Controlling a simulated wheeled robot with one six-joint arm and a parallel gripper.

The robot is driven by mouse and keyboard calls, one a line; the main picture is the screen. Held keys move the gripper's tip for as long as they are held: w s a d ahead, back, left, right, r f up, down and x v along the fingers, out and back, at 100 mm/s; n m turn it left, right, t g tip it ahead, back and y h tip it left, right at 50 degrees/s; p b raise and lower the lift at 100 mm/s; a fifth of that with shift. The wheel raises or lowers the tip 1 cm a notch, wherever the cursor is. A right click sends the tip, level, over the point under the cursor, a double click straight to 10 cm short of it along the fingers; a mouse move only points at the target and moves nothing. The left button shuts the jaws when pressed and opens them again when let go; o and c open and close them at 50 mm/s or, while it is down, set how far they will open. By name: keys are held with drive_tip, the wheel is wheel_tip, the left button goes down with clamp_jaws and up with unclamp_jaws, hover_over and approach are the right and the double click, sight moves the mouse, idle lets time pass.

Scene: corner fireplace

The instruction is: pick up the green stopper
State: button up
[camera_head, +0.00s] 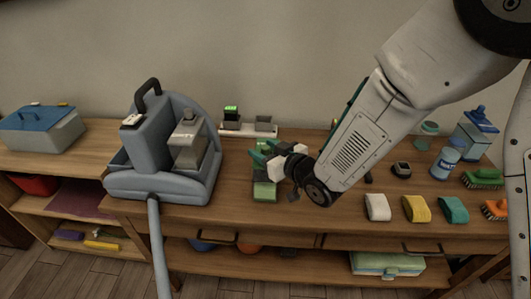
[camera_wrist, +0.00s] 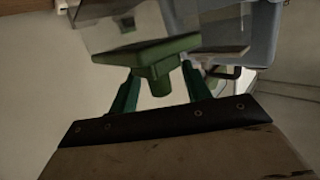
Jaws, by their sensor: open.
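The green stopper (camera_wrist: 158,58), a wide flat slab with a narrower stem, fills the middle of the wrist view. Its stem points toward my gripper (camera_wrist: 160,76). The two teal fingers stand open on either side of the stem, with a gap showing on each side. In the head view my gripper (camera_head: 265,153) is above the wooden table, right of the grey-blue machine. A green object (camera_head: 264,189) shows just below the fingers there; I cannot tell whether it includes the stopper. Clear walls show behind the stopper in the wrist view.
The grey-blue machine (camera_head: 150,140) with a hose stands close on the left. A white rack (camera_head: 247,132) holding small cups is behind my gripper. White (camera_head: 377,207), yellow (camera_head: 416,208) and teal (camera_head: 453,209) cloths lie along the front right. The table has bare wood left of the white cloth.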

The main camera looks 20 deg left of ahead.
drive_tip(key=c, duration=1)
drive_tip(key=shift+r, duration=0.1)
drive_tip(key=shift+c, duration=0.2)
